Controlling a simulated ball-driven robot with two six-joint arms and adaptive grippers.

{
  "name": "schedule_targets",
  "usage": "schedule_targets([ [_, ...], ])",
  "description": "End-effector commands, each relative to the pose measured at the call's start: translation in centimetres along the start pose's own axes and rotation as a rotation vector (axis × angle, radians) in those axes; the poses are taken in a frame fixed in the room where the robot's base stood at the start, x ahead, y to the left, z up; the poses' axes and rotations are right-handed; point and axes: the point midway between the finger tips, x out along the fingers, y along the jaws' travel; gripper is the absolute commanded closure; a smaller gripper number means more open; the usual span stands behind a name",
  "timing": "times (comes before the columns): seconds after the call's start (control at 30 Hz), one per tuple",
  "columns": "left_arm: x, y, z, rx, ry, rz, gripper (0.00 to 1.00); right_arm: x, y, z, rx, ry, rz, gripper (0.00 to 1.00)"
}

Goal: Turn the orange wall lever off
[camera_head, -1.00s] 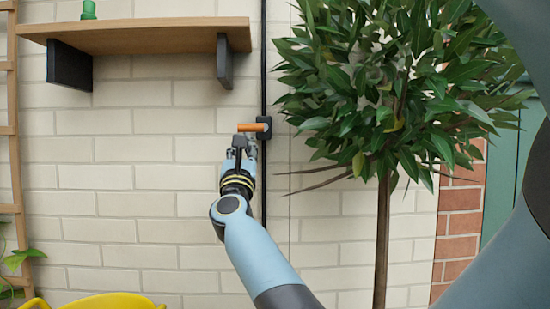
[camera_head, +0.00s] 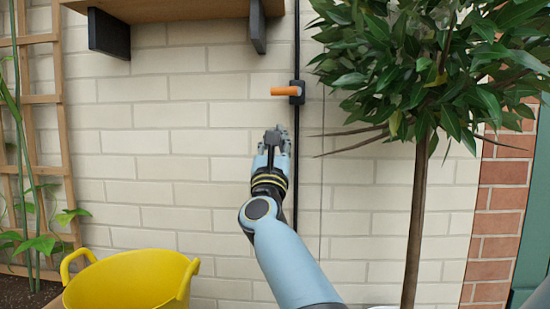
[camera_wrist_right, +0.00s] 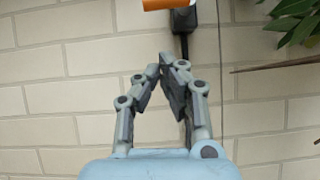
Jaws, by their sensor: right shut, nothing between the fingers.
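The orange wall lever (camera_head: 285,91) sits on a black box (camera_head: 297,92) on a black vertical conduit against the brick wall. Its handle lies level, pointing left from the box. In the right wrist view the orange lever (camera_wrist_right: 168,4) shows at the top edge, partly cut off. My right gripper (camera_head: 277,133) is below the lever and apart from it. In the right wrist view my right gripper (camera_wrist_right: 164,66) has its fingertips together with nothing between them. My left gripper is in neither view.
A leafy tree (camera_head: 415,190) stands right of the lever, its leaves and bare twigs near the conduit. A wooden shelf (camera_head: 170,8) is above left. A yellow tub (camera_head: 130,285) is at the lower left, beside a wooden trellis (camera_head: 60,130). The wall left of the lever is clear.

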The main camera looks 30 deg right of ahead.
Motion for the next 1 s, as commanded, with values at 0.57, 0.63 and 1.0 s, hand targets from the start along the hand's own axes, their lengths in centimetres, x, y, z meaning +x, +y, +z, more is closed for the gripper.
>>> schedule_targets([
  [0.57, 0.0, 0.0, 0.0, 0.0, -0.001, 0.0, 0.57, -5.5, -0.3, 0.1, -0.001, -0.001, 0.0, 1.0],
  [0.63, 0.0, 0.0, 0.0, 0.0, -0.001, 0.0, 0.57, -5.5, -0.3, 0.1, -0.001, -0.001, 0.0, 1.0],
  [1.0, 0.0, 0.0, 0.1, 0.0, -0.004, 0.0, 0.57, -6.2, -0.6, -0.4, -0.054, 0.005, 0.011, 1.0],
])
